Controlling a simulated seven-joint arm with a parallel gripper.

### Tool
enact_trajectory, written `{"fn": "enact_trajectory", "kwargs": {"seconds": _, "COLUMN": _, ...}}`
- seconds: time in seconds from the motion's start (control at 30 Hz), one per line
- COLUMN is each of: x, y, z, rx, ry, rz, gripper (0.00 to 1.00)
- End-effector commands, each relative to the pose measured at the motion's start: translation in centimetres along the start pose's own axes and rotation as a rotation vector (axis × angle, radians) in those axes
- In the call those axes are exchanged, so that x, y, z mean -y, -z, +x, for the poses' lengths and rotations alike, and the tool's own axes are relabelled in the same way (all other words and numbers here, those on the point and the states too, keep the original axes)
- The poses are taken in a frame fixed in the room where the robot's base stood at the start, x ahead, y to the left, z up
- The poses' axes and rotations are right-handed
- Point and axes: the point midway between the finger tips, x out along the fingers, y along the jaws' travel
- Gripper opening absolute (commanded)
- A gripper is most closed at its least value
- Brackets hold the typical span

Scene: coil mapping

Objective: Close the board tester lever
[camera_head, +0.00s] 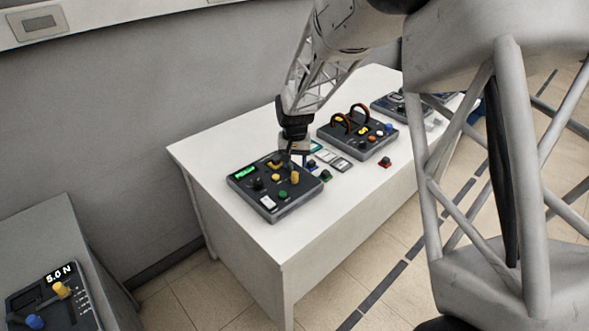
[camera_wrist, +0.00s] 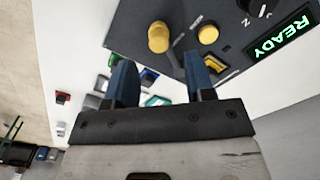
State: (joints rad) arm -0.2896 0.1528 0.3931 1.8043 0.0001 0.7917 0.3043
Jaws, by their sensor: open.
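A dark grey box with a green lit display (camera_head: 243,173) sits at the near left of the white table; I take it for the board tester (camera_head: 262,205). In the wrist view the display reads READY (camera_wrist: 282,36). A tall yellow knob (camera_wrist: 159,37), likely the lever's handle, stands on the box; it also shows in the head view (camera_head: 295,177). A flatter yellow button (camera_wrist: 208,34) is beside it. My gripper (camera_wrist: 158,75) is open and empty, its blue fingers apart, over the box's back edge in the head view (camera_head: 293,157). The knob is beyond the fingertips, not between them.
A second dark box (camera_head: 358,133) with two curved handles stands farther right on the white table (camera_head: 330,215). Small coloured parts and cards lie between the boxes. A grey bench at lower left holds a box reading 5.0 N (camera_head: 60,300). The table's front is clear.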

Motion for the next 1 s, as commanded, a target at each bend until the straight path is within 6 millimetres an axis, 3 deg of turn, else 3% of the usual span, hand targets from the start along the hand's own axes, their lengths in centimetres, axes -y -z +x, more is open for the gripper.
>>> {"fn": "enact_trajectory", "kwargs": {"seconds": 0.23, "x": 0.0, "y": 0.0, "z": -2.0, "rx": -0.001, "ry": 0.0, "rz": 0.0, "gripper": 0.49}}
{"fn": "enact_trajectory", "kwargs": {"seconds": 1.0, "x": -0.1, "y": -0.1, "z": -2.3, "rx": -0.001, "ry": 0.0, "rz": 0.0, "gripper": 0.49}}
